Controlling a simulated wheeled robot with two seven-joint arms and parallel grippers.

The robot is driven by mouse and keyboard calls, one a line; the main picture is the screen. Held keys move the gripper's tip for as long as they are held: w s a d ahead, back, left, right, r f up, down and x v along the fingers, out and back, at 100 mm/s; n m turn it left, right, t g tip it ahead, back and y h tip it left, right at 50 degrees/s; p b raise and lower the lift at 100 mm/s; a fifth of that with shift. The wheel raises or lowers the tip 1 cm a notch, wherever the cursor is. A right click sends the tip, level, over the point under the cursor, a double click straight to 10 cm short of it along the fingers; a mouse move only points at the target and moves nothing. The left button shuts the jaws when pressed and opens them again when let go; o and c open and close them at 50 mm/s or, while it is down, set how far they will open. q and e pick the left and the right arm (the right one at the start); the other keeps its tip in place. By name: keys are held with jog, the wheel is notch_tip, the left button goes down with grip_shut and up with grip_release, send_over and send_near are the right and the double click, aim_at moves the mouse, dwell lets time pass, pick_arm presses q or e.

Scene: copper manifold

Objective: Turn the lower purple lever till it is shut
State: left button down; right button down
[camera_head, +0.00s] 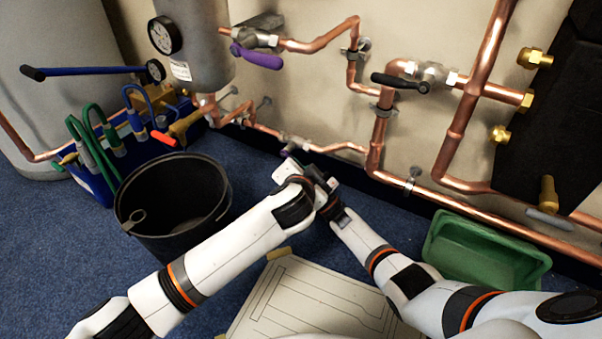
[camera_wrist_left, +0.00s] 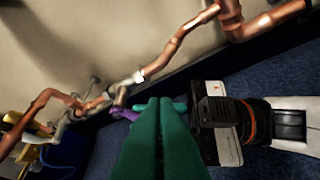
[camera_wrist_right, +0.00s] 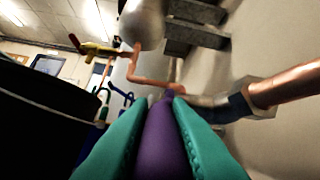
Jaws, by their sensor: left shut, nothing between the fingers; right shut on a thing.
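The lower purple lever (camera_wrist_right: 157,145) runs between the teal fingers of my right gripper (camera_wrist_right: 160,98), which is shut on it. In the left wrist view the lever (camera_wrist_left: 124,113) shows as a small purple piece below its valve (camera_wrist_left: 122,94). In the head view the valve (camera_head: 293,140) sits on the low copper pipe, and the lever is mostly hidden by my grippers. The lever's exact angle to the pipe cannot be told. My left gripper (camera_wrist_left: 160,102) is shut and empty, close beside the right gripper and the lever.
An upper purple lever (camera_head: 257,57) and a black lever (camera_head: 400,82) sit on higher valves. A black bucket (camera_head: 140,225) stands left of my left arm, with a blue tool holder (camera_head: 92,184) behind. A green tray (camera_head: 480,250) lies at right. A marked board (camera_head: 270,300) lies below my arms.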

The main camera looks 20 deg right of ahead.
pick_arm(q)
jog(key=w+f, duration=0.4)
jog(key=shift+d+f, duration=0.15)
jog(key=shift+w, duration=0.1)
jog(key=shift+w+a+f, duration=0.25)
jog(key=shift+a+f, duration=0.1)
jog(key=shift+f, duration=0.15)
pick_arm(e)
jog(key=shift+s+a+r, duration=0.1)
jog(key=shift+a+r, duration=0.15)
jog(key=c, duration=1.7)
grip_release()
jog(key=o, duration=0.3)
jog(key=shift+d+f, duration=0.2)
jog(key=shift+d, duration=0.05)
pick_arm(q)
jog(key=shift+d+f, duration=0.1)
jog(key=shift+d, duration=0.25)
pick_arm(e)
jog(key=shift+o, duration=0.3)
jog(key=shift+d, duration=0.1)
